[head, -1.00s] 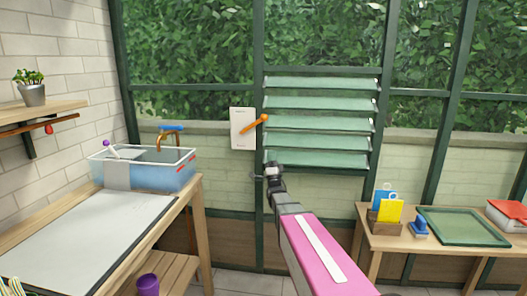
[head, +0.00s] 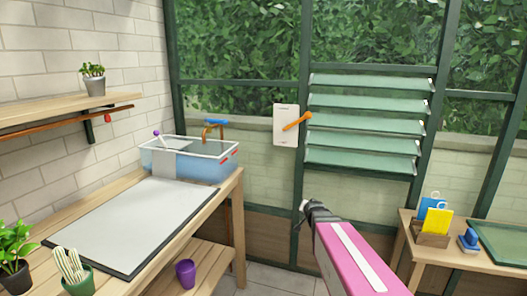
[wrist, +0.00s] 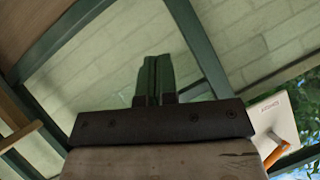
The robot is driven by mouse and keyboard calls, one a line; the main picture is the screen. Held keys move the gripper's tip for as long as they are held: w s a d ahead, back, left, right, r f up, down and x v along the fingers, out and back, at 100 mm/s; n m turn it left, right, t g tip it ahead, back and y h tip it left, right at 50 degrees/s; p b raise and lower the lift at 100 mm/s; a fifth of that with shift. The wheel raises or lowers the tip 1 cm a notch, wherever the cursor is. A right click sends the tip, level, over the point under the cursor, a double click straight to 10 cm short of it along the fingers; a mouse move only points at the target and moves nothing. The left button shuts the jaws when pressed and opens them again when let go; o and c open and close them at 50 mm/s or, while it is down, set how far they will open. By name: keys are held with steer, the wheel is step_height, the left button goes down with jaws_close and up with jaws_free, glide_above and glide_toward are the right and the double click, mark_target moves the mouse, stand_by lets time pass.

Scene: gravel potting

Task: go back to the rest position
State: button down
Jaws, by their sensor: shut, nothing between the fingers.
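My gripper (head: 309,205) shows small and dark at the far end of my pink arm in the head view, below the window louvres and the white panel. In the wrist view its two fingers (wrist: 152,75) are together with nothing between them. It touches nothing that I can see. The wall and green window frame lie beyond the fingers.
A white panel with an orange lever (head: 286,126) is beside the green louvres (head: 363,123). A bench at left bears a water tub (head: 208,163), a mat (head: 125,225) and plants. A right table (head: 409,250) holds a wooden box (head: 431,239) and green tray (head: 505,241).

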steer(key=s+f+n+g, duration=0.2)
steer(key=s+g, duration=0.2)
steer(key=s, duration=0.3)
steer(key=s+a+f+n+g, duration=0.1)
steer(key=s+f+g, duration=0.2)
steer(key=s, duration=0.4)
steer(key=s+f+n+g, duration=0.2)
steer(key=s+f+g, duration=0.1)
steer(key=s, duration=0.5)
steer(key=shift+a+n+g, duration=0.2)
steer(key=shift+n+g, duration=0.1)
steer(key=shift+g, duration=0.5)
steer(key=shift+s+d, duration=0.1)
